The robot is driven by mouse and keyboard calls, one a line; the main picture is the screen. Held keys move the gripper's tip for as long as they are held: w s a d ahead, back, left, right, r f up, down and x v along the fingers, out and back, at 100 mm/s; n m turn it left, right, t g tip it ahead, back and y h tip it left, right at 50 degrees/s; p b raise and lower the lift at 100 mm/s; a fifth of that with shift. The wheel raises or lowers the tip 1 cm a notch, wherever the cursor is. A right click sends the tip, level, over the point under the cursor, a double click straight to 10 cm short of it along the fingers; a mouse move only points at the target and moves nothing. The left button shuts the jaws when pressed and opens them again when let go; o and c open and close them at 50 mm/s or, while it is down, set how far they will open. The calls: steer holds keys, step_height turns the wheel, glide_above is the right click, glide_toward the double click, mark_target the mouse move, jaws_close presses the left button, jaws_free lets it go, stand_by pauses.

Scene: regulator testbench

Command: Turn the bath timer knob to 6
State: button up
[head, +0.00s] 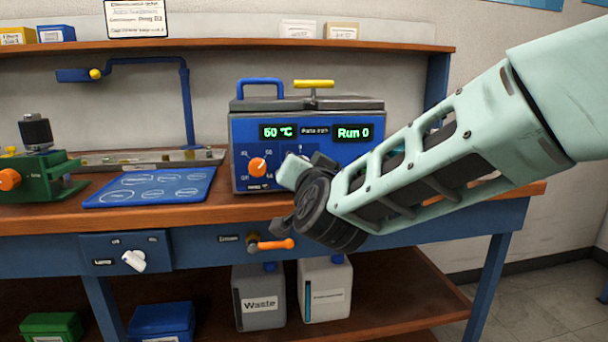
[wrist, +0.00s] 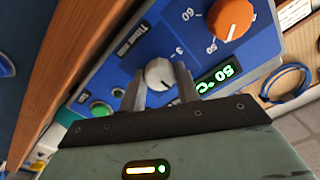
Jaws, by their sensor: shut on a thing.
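The bath (head: 307,120) is a blue box with a grey lid on the bench in the head view. Its green displays read a temperature in °C and "Run 0". The timer knob (wrist: 159,73) is pale grey and sits on the blue panel by a "Timer (min)" label in the wrist view. A "3" is printed close by it; its pointer direction is hard to tell. My gripper (wrist: 161,82) is shut on this knob, one finger on each side. In the head view my gripper (head: 290,172) and arm hide the timer knob and the panel's lower right.
An orange knob (head: 257,167) is left of my gripper on the bath, and also in the wrist view (wrist: 232,18). A green button (wrist: 100,110) is near the fingers. A blue mat (head: 150,188) lies left of the bath. An orange-handled valve (head: 272,244) juts from the bench front.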

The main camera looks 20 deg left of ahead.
steer(key=shift+f+m, duration=0.15)
steer(key=shift+m, duration=0.15)
stand_by(0.4)
steer(key=o, duration=1)
steer(key=shift+s, duration=0.1)
steer(key=v, duration=1.7)
steer(key=shift+d, duration=0.25)
